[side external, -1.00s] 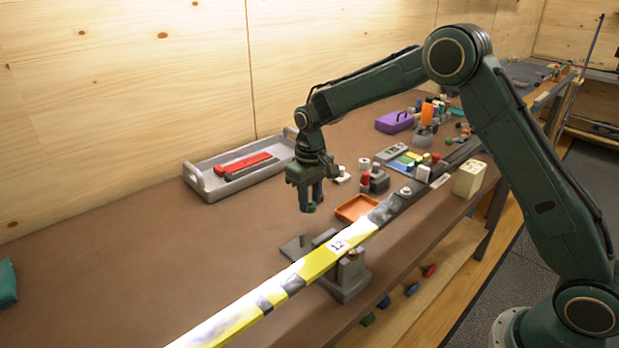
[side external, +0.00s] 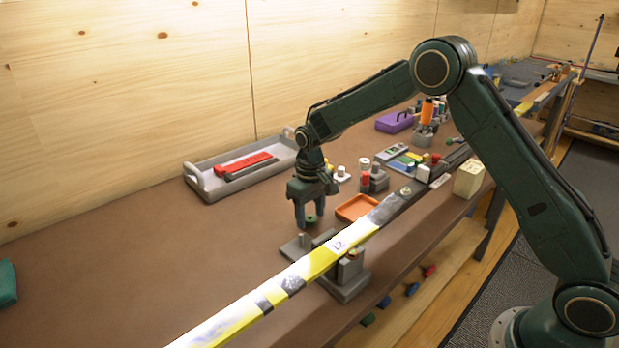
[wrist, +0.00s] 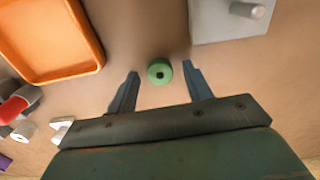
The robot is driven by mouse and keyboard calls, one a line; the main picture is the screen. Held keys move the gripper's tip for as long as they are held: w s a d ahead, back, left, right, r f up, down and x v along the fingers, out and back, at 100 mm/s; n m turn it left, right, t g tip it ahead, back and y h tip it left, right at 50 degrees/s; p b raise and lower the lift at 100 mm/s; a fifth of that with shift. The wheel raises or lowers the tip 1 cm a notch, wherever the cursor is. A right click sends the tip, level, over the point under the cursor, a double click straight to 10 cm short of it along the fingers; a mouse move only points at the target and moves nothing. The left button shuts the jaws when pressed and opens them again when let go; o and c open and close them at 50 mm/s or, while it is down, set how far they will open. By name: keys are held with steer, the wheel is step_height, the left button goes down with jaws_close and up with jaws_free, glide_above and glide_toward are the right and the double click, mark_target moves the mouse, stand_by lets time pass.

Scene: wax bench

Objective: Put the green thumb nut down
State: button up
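The green thumb nut (wrist: 159,72) is a small round green piece with a dark hole in its middle. It sits on the brown bench top, and it also shows in the side view (side external: 311,218). My gripper (side external: 310,223) points down over it with its fingers spread wide. In the wrist view the nut lies between the two fingertips, with a clear gap on each side. Neither finger appears to touch it.
An orange tray (wrist: 98,62) lies beside the nut. A grey block with a peg (wrist: 212,30) is on its other side. A yellow-and-white ski marked 12 (side external: 318,262) runs along the bench front. A grey tray (side external: 205,188) stands at the back.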

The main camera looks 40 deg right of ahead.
mark_target(312, 224)
steer(key=shift+r, duration=0.1)
step_height(312, 224, up, 12)
stand_by(1.0)
steer(key=shift+s+r, duration=0.1)
steer(key=shift+r, duration=0.05)
stand_by(0.3)
steer(key=s+d+r+t, duration=0.1)
steer(key=s+r+t, duration=0.2)
steer(key=s+r, duration=1.1)
steer(key=s+f+t, duration=0.1)
steer(key=s, duration=0.9)
steer(key=s+d+f+t, duration=0.1)
steer(key=s+f, duration=0.1)
steer(key=s, duration=0.9)
steer(key=shift+f+t, duration=0.3)
